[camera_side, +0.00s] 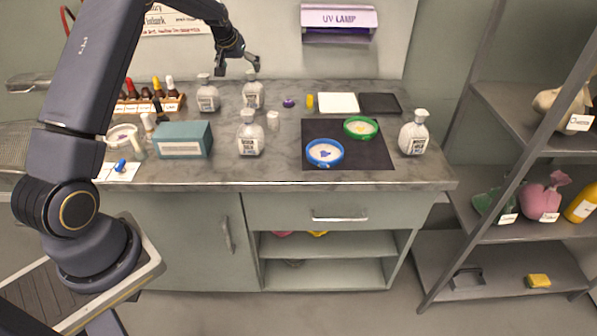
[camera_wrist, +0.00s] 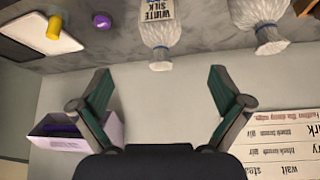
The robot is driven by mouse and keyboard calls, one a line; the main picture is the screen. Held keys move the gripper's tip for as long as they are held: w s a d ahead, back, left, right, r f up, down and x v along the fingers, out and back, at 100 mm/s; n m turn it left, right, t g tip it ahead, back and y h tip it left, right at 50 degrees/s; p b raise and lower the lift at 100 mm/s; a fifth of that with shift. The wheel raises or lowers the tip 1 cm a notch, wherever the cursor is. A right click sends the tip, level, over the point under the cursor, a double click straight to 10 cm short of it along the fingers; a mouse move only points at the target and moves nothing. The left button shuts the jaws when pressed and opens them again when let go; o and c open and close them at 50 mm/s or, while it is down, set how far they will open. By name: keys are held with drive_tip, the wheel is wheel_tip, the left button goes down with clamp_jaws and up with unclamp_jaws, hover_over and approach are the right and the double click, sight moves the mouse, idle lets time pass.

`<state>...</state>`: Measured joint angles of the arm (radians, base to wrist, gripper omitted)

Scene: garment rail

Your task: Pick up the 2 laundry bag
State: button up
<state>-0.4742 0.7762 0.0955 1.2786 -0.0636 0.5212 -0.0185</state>
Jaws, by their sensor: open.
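Several whitish, bag-like containers with pinched necks and dark print stand on the counter. In the side view they are at the back (camera_side: 252,92), back left (camera_side: 207,96), front (camera_side: 249,136) and right (camera_side: 414,135). One in the wrist view (camera_wrist: 159,32) has a label reading "WHITE SILK"; another (camera_wrist: 268,38) is beside it. No number 2 is readable, so I cannot tell which is meant. A pink tied bag (camera_side: 541,199) and a beige bag (camera_side: 556,105) sit on the right shelves. My gripper (camera_side: 240,67) is open and empty, above the back containers; its fingers also show in the wrist view (camera_wrist: 160,75).
The UV lamp (camera_side: 339,22) and a lettered sign (camera_wrist: 275,155) are on the wall close behind. A teal box (camera_side: 183,140), bottle rack (camera_side: 150,104), blue-rimmed dish (camera_side: 325,153), green-rimmed dish (camera_side: 361,127) and dark mat (camera_side: 375,158) crowd the counter. Its front edge is mostly clear.

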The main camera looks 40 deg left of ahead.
sight(251, 88)
drive_tip(key=x, duration=1.6)
drive_tip(key=shift+w+a, duration=0.1)
drive_tip(key=shift+w, duration=0.1)
drive_tip(key=c, duration=1.3)
